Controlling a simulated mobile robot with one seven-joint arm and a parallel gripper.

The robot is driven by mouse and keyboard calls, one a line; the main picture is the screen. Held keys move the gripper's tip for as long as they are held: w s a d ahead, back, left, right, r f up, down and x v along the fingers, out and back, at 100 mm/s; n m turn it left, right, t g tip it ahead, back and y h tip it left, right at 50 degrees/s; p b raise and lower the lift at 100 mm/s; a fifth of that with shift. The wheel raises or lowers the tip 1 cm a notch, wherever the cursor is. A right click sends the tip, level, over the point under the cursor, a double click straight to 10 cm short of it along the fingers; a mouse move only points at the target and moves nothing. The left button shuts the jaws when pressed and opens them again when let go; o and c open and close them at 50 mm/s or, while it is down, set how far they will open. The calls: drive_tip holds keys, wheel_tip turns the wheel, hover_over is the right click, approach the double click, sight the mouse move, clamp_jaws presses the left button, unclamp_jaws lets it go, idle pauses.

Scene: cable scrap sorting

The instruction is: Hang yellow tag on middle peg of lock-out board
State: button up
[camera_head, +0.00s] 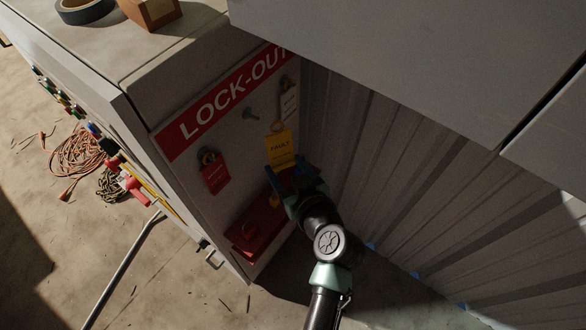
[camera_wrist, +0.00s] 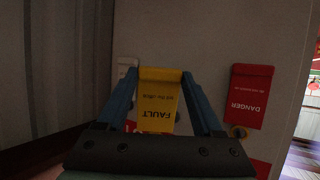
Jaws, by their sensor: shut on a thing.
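The yellow tag (camera_head: 279,147), marked FAULT, is held upright in my gripper (camera_head: 284,166), whose blue fingers are shut on its lower part. In the wrist view the yellow tag (camera_wrist: 158,105) appears upside down between the fingers (camera_wrist: 160,75). The lock-out board (camera_head: 190,210) is a grey panel with a red LOCK-OUT banner. Its middle peg (camera_head: 250,113) is bare in the head view, up and left of the tag. The tag looks apart from this peg; its gap to the board is unclear.
A red DANGER tag (camera_head: 215,178) hangs with a padlock at the board's left; it also shows in the wrist view (camera_wrist: 248,95). A white tag (camera_head: 288,104) hangs at the right. A red box (camera_head: 250,235) sits low on the board. A corrugated wall (camera_head: 400,190) stands close on the right.

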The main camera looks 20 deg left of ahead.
drive_tip(key=w+a+f, duration=0.1)
drive_tip(key=w+a, duration=0.1)
drive_tip(key=a, duration=0.4)
drive_tip(key=shift+f, duration=0.15)
idle(0.5)
drive_tip(key=shift+w, duration=0.1)
idle(0.6)
drive_tip(key=o, duration=1)
